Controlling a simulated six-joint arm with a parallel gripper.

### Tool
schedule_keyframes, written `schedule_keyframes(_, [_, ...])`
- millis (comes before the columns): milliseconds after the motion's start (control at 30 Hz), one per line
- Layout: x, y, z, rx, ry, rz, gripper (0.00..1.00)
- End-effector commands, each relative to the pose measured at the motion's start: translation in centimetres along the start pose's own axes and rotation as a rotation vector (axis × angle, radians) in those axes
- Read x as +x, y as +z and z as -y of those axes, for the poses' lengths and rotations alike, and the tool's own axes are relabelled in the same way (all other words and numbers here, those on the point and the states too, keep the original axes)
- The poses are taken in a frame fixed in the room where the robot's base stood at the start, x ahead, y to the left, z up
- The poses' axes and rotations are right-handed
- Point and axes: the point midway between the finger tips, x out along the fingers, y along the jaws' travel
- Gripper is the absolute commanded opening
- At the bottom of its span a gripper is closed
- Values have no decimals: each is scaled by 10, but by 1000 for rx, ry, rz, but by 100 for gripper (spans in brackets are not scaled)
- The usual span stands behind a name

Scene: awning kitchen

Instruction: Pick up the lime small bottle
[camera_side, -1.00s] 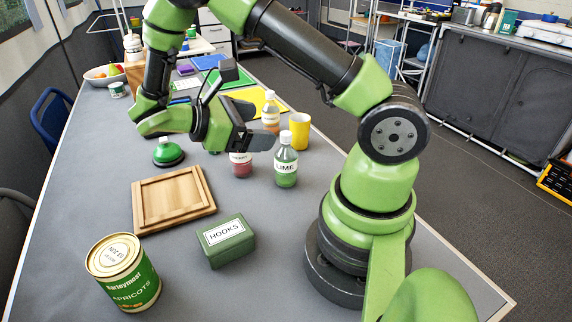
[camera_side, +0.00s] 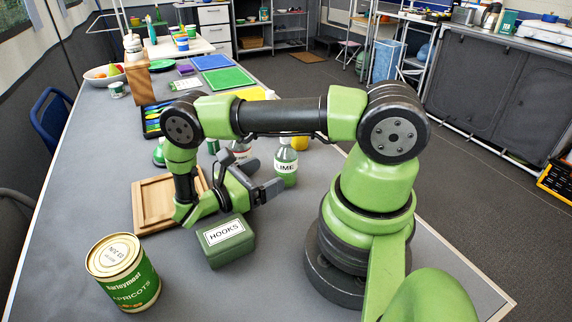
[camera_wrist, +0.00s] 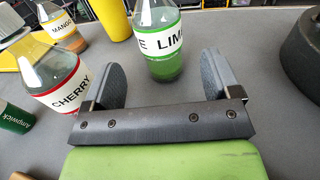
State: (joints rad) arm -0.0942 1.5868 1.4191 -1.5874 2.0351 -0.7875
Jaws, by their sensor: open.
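The lime small bottle (camera_side: 286,168) stands upright on the grey table, with green contents and a white LIME label. In the wrist view the lime bottle (camera_wrist: 160,62) is ahead of the gap between my fingers, its base near the fingertips. My gripper (camera_side: 268,176) is low over the table, left of the bottle in the side view, with its fingers pointing toward it. In the wrist view my gripper (camera_wrist: 162,80) is open and empty, one finger to each side of the bottle's line.
The cherry bottle (camera_wrist: 58,80) stands close to my left finger in the wrist view. A mango bottle (camera_wrist: 62,28) and a yellow cup (camera_wrist: 110,18) are behind. The green HOOKS box (camera_side: 226,240) and wooden tray (camera_side: 150,204) lie near my gripper. An apricots can (camera_side: 122,270) stands front left.

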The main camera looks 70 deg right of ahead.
Motion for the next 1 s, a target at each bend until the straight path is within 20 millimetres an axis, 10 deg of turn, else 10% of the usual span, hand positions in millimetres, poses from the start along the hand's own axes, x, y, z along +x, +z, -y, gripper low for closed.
schedule_keyframes(767, [63, 0, 0, 1, 1, -3, 83])
schedule_keyframes(1000, [63, 0, 0, 0, 0, -3, 28])
